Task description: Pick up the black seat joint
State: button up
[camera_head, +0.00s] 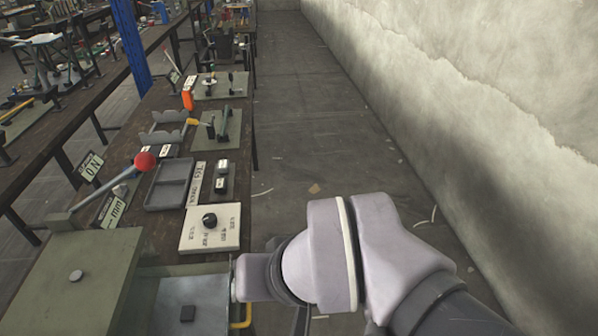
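Several small black parts could be the black seat joint, and I cannot tell which is meant. Two other black pieces (221,176) sit on a dark plate on the bench, near a label strip. My arm's pale links cross the bottom centre, just right of the bench edge. I do not see my gripper's fingers, and nothing held shows.
A white panel with a black knob (210,221), a grey tray (171,184) and a lever with a red ball (145,162) stand on the bench (157,235). A green-grey box (70,285) is at the lower left.

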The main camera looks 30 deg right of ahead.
aim_at(221, 184)
jog(key=z, duration=0.1)
jog(key=i+l+u, duration=0.75)
jog(key=l, duration=0.15)
jog(key=i+l+u, duration=0.2)
jog(key=l, duration=0.15)
jog(key=i+l+u, duration=0.1)
jog(key=l+u, duration=0.15)
jog(key=l, duration=0.15)
jog(key=i+l+u, duration=0.1)
jog(key=l+u, duration=0.15)
jog(key=l, duration=0.15)
jog(key=i+l+u, duration=0.1)
jog(key=l+u, duration=0.15)
jog(key=l, duration=0.2)
